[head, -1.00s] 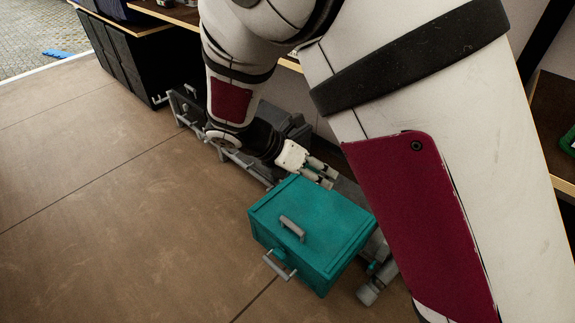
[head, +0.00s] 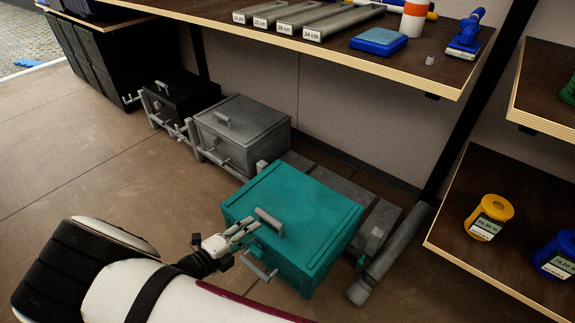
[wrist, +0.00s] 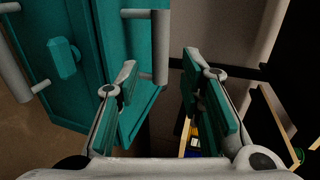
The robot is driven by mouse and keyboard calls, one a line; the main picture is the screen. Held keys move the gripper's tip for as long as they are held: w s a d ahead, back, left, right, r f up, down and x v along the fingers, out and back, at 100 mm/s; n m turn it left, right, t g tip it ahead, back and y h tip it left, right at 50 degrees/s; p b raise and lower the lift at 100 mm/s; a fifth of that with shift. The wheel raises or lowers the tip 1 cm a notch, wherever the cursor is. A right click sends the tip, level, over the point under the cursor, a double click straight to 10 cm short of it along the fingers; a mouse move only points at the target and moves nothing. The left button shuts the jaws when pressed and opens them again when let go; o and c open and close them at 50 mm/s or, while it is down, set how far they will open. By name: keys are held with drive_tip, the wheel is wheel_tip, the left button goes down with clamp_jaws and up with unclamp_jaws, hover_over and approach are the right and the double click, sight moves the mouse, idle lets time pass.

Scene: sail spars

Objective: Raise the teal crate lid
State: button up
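The teal crate (head: 325,240) stands on the floor with its lid (head: 310,199) down. A grey bar handle (head: 268,221) sits on the lid, and a second grey handle (head: 260,269) is on the front face. My gripper (head: 246,228) is at the front edge of the lid, close to the lid handle. In the wrist view my gripper (wrist: 161,62) is open, with the grey lid handle (wrist: 160,35) showing between or just beyond the fingertips. I cannot tell if they touch. A teal latch (wrist: 65,58) shows on the crate's front at left.
A grey crate (head: 240,135) and a black crate (head: 180,97) stand in a row behind left. A wooden shelf (head: 385,75) overhangs behind. A lower shelf (head: 510,240) with yellow and blue spools is at right.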

sight(267, 221)
drive_tip(key=b+x, duration=0.2)
drive_tip(key=x, duration=0.5)
drive_tip(key=shift+d+f, duration=0.1)
drive_tip(key=shift+f, duration=0.05)
drive_tip(key=shift+w+d, duration=0.15)
drive_tip(key=shift+w, duration=0.1)
drive_tip(key=shift+c, duration=0.6)
clamp_jaws()
wheel_tip(267, 221, up, 6)
drive_tip(key=w+d+p, duration=0.1)
drive_tip(key=p, duration=0.4)
drive_tip(key=shift+w+d, duration=0.2)
drive_tip(key=shift+w, duration=0.2)
